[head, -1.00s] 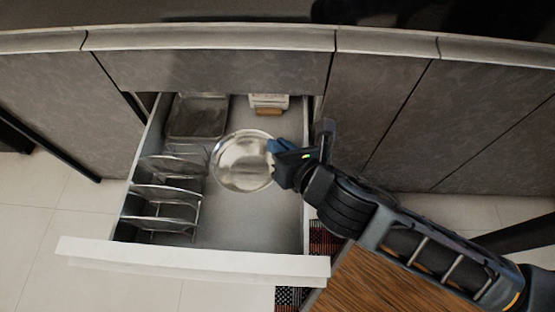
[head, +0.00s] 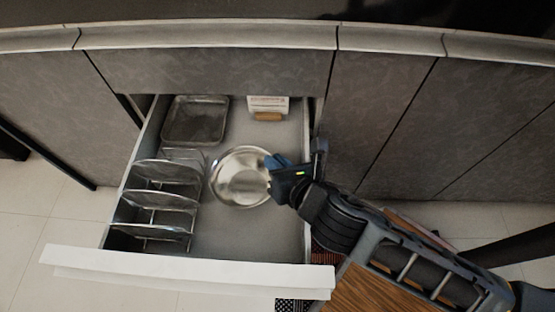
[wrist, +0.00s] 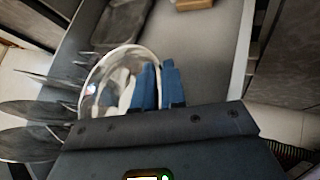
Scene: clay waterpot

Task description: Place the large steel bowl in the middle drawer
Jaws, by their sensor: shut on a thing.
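The large steel bowl (head: 241,177) is shiny and round, inside the outline of the open drawer (head: 225,232), right of the lid rack. My gripper (head: 275,174) is shut on the bowl's right rim. In the wrist view the blue fingers (wrist: 156,88) pinch the rim of the bowl (wrist: 104,82), and the bowl's near part is hidden behind the gripper body. I cannot tell whether the bowl touches the drawer floor.
A wire rack with several lids (head: 160,200) stands at the drawer's left. A rectangular metal tray (head: 196,120) lies at the back left, and a white box with a brown front (head: 268,107) at the back right. Bare drawer floor shows in front of the bowl. A wooden surface (head: 362,292) is at lower right.

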